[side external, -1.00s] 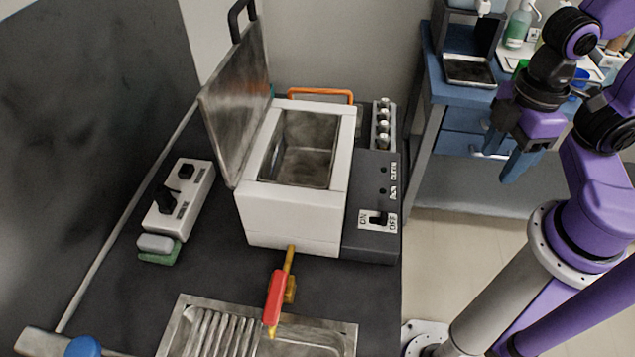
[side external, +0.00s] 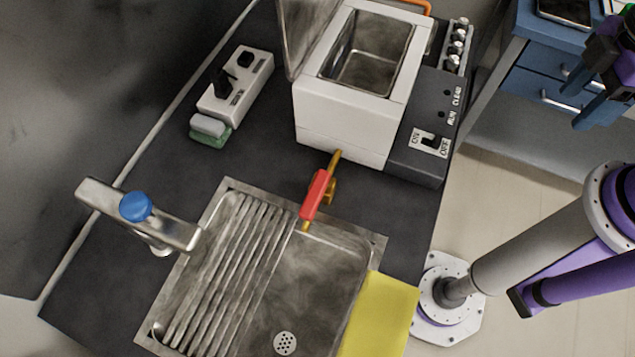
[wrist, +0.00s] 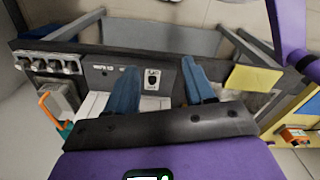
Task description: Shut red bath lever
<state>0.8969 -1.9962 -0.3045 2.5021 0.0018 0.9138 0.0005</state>
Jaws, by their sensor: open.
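The red bath lever (side external: 314,194) sits on a brass drain tap at the front of the white bath (side external: 345,105). The lever lies in line with the brass pipe, above the back edge of the sink. The bath's lid is raised. My gripper (side external: 592,112) is at the upper right, out past the bench edge and well apart from the lever. In the wrist view my gripper's blue fingers (wrist: 160,85) are spread with nothing between them. The lever is not visible in the wrist view.
A metal sink (side external: 300,280) with a ribbed drainer stands in front of the bath. A blue-knobbed faucet (side external: 136,207) is at left. A yellow cloth (side external: 380,315) lies at the sink's right. A control box (side external: 425,130) flanks the bath. Blue drawers (side external: 550,80) stand behind my gripper.

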